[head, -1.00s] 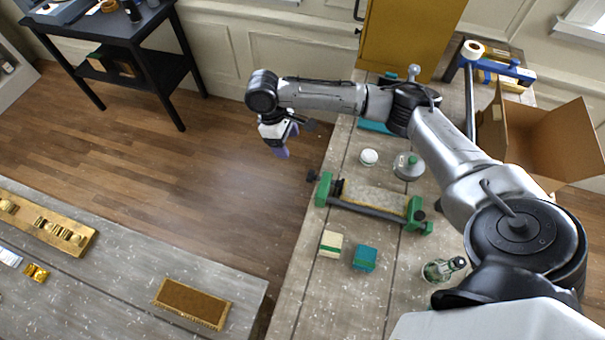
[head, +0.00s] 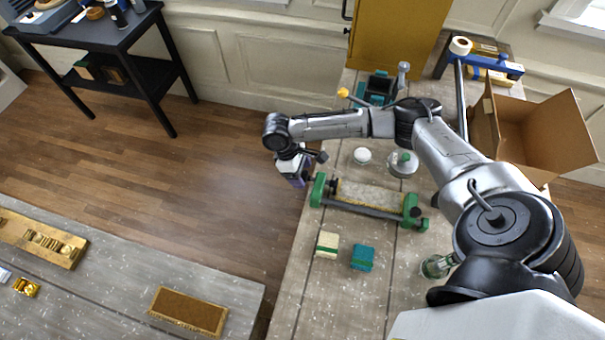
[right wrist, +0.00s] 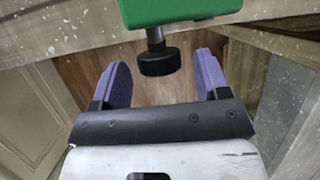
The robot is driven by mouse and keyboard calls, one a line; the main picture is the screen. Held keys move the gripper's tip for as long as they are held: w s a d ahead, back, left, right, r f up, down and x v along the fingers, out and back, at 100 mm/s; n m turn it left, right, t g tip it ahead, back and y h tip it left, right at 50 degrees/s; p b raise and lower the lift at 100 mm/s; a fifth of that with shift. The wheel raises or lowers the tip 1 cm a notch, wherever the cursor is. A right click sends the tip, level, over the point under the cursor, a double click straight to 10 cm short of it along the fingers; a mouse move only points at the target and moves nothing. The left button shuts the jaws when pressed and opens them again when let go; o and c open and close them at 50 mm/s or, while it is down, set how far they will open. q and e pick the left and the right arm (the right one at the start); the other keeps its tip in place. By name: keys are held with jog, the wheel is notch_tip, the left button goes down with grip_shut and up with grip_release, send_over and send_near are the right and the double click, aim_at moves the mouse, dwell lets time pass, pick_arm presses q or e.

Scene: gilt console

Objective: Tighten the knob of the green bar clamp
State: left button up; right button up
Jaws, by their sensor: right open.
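The green bar clamp (head: 366,208) lies on the grey plank table, with a green jaw at each end, a dark bar, and a pale, rough-topped piece (head: 372,196) between the jaws. Its black ridged knob (right wrist: 160,61) sticks out from the green jaw (right wrist: 176,10) in the right wrist view. My right gripper (head: 297,177) is beside the clamp's left end, past the table edge. Its purple fingers (right wrist: 162,74) are open, one on each side of the knob, with a gap on both sides. In the head view the knob is hard to make out by the gripper. My left gripper is not in view.
Near the clamp are a white round lid (head: 362,155), a green-knobbed flask (head: 403,163), a cream block (head: 327,244), a teal block (head: 362,257) and a glass bottle (head: 436,266). An open cardboard box (head: 540,135) stands right. Wooden floor lies left of the table edge.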

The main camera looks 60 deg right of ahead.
jog(key=shift+s+f, duration=0.25)
jog(key=shift+f, duration=0.3)
jog(key=shift+c, duration=0.5)
